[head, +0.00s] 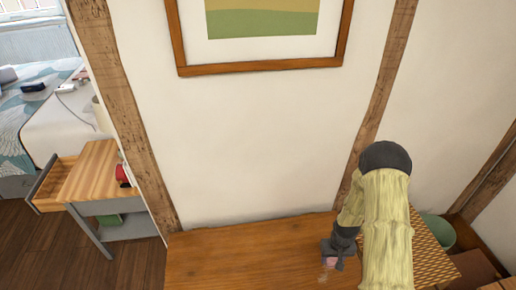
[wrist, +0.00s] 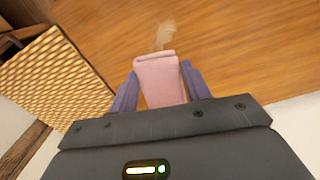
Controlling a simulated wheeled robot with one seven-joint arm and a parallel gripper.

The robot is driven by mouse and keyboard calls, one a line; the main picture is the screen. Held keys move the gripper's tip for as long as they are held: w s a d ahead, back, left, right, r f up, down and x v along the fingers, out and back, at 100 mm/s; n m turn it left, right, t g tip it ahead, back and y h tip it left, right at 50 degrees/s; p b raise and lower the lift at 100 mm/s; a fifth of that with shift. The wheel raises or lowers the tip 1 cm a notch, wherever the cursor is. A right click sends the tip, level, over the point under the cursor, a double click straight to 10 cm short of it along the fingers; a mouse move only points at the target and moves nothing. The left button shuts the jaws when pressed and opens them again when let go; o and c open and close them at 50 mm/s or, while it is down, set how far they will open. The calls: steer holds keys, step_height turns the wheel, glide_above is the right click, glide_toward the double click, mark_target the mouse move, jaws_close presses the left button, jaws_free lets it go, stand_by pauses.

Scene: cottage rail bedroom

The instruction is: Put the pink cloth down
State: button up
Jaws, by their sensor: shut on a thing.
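The pink cloth (wrist: 158,75) is a folded pink piece. It sits between the two purple-grey fingers of my gripper (wrist: 155,86) in the wrist view, and the fingers are shut on it. In the head view my gripper (head: 331,260) is low over the right part of a wooden tabletop (head: 235,258), with a bit of the pink cloth (head: 329,262) showing beneath it. I cannot tell whether the cloth touches the wood. My arm hides part of the tabletop's right side.
A woven-patterned box (wrist: 55,72) stands close beside my gripper. A green bin (head: 438,232) is at the far right. A wall with a framed picture (head: 262,67) rises behind the tabletop. The tabletop left of my gripper is clear. A nightstand (head: 98,170) has an open drawer.

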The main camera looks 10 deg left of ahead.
steer(key=s+r+p, duration=0.1)
steer(key=p, duration=0.2)
steer(key=s+a+r+m+p, duration=0.1)
steer(key=p, duration=0.3)
steer(key=shift+s+r+m, duration=0.15)
steer(key=shift+r+m, duration=0.05)
steer(key=shift+m, duration=0.1)
steer(key=shift+s+f+m+p, duration=0.2)
steer(key=shift+s+m+p, duration=0.15)
steer(key=shift+p, duration=0.25)
steer(key=shift+d, duration=0.1)
